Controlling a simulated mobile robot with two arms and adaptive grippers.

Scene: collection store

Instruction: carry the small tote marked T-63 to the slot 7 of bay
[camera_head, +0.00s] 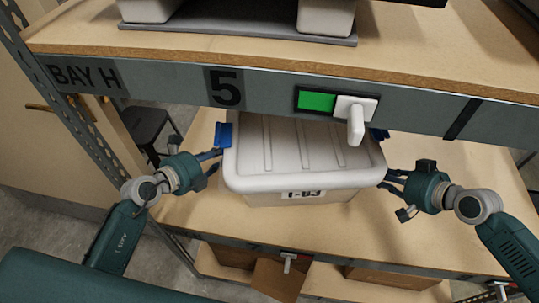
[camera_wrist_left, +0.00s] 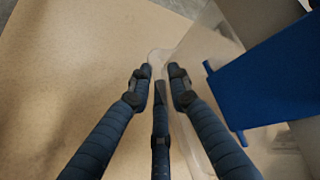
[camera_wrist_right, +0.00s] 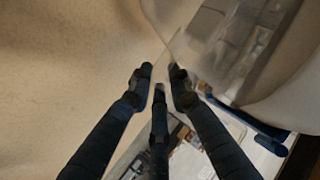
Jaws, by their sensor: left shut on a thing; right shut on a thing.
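The small white tote (camera_head: 300,160) with a ribbed lid is at the shelf level below the beam marked 5. Its front label is partly blurred and looks like T-63. My left gripper (camera_head: 215,158) is shut on the tote's left side, just below a blue clip (camera_head: 223,136). In the left wrist view the fingers (camera_wrist_left: 160,80) close at the tote's thin edge, beside the blue clip (camera_wrist_left: 270,75). My right gripper (camera_head: 389,180) is shut on the tote's right side; its fingers (camera_wrist_right: 160,78) meet at the edge. I cannot tell whether the tote's base touches the shelf.
The upper shelf beam (camera_head: 180,88) reads BAY H and 5, with a green plate (camera_head: 316,100) and white tab (camera_head: 356,120) hanging over the tote's lid. The wooden shelf (camera_head: 440,215) is bare on both sides. Cardboard boxes (camera_head: 280,278) sit below. Perforated uprights (camera_head: 75,115) stand left.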

